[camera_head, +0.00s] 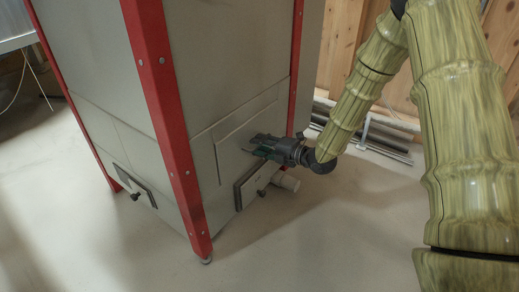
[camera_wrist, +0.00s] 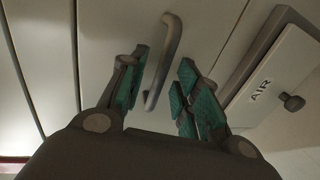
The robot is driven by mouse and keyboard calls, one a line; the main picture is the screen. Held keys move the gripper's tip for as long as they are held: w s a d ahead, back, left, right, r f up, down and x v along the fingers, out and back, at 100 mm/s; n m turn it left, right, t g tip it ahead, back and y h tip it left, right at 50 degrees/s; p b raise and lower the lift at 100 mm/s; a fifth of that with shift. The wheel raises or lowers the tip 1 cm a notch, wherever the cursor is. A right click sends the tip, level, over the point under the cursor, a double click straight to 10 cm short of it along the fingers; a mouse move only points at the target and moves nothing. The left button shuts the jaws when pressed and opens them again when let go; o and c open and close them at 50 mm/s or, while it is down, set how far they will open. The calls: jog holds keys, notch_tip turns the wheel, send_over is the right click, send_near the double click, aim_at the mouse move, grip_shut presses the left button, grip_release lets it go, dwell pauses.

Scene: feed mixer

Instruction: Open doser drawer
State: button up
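The doser drawer front (camera_head: 228,133) is a flat grey panel low on the feed mixer's right face, and it looks closed. Its grey bar handle (camera_wrist: 169,48) shows in the wrist view, fixed to the panel. My gripper (camera_head: 260,145) is at the panel in the head view and hides the handle there. In the wrist view my gripper (camera_wrist: 165,68) is open, with its green-padded fingers on either side of the handle.
A flap marked AIR (camera_wrist: 262,85) with a dark knob (camera_wrist: 292,103) is right of the handle; it also shows below my gripper in the head view (camera_head: 240,192). Red corner posts (camera_head: 163,95) frame the mixer. Pipes (camera_head: 375,143) lie by the wooden wall. The front floor is clear.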

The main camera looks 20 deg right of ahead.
jog(key=shift+w+a, duration=0.25)
jog(key=shift+w, duration=0.05)
grip_shut()
jog(key=shift+s, duration=0.1)
